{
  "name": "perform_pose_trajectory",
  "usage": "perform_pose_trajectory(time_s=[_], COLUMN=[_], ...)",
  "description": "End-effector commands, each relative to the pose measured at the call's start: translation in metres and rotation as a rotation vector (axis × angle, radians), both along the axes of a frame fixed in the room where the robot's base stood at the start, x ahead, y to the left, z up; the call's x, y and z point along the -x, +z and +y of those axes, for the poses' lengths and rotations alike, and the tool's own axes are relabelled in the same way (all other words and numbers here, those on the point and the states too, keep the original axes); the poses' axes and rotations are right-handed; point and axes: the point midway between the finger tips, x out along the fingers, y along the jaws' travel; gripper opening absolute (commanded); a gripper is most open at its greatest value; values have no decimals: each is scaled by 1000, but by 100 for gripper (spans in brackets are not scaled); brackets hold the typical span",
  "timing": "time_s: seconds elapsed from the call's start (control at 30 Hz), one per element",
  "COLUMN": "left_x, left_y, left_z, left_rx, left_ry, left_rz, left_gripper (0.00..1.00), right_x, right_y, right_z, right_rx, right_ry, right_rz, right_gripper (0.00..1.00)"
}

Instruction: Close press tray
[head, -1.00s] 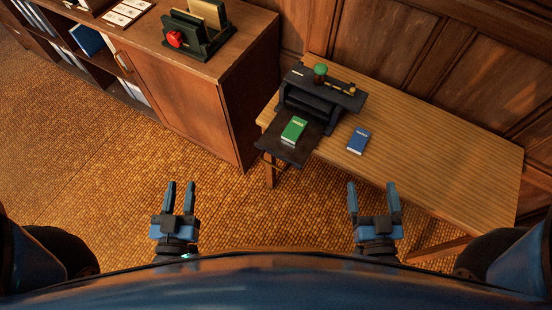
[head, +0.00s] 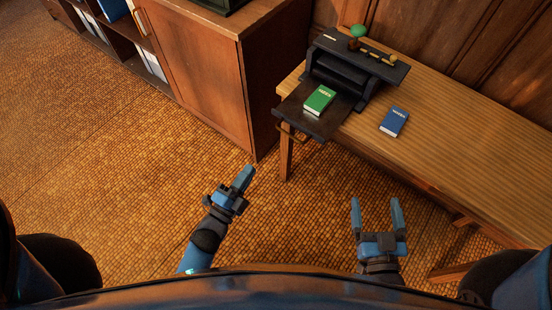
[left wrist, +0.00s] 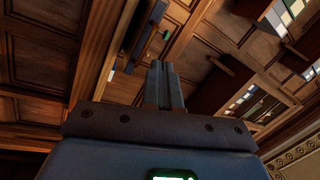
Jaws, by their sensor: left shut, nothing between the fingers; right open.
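The black press (head: 352,70) stands on the wooden table. Its flat dark tray (head: 321,127) is pulled out toward me, past the table's edge, with a green book (head: 320,99) lying on it. A brass-coloured handle (head: 290,131) shows at the tray's front. My left gripper (head: 245,177) is shut and empty, below and left of the tray, apart from it, pointing up and right. Its closed fingers also show in the left wrist view (left wrist: 165,85). My right gripper (head: 376,212) is open and empty, over the floor in front of the table.
A blue book (head: 394,121) lies on the wooden table (head: 450,150), right of the press. A wooden cabinet (head: 200,75) with shelves of folders stands to the left. The tiled-looking floor (head: 130,170) between me and the furniture is clear.

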Motion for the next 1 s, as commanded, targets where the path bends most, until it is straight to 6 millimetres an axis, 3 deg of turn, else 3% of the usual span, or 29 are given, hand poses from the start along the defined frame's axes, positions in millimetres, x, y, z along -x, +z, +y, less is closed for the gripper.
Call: perform_pose_trajectory(time_s=[0.13, 0.43, 1.0], left_x=[12, 9, -66], left_y=[-17, -12, 6], left_z=[-13, -23, -76], left_rx=[-202, -302, -296], left_ry=[-39, -42, -42], left_rz=[-95, -182, -180], left_gripper=[0, 0, 0], right_x=[0, 0, 0], right_y=[4, 4, 11], right_z=[0, 0, 0], right_rx=[0, 0, 0], right_ry=[0, 0, 0], right_rz=[-1, -1, -1], right_gripper=[86, 86, 86])
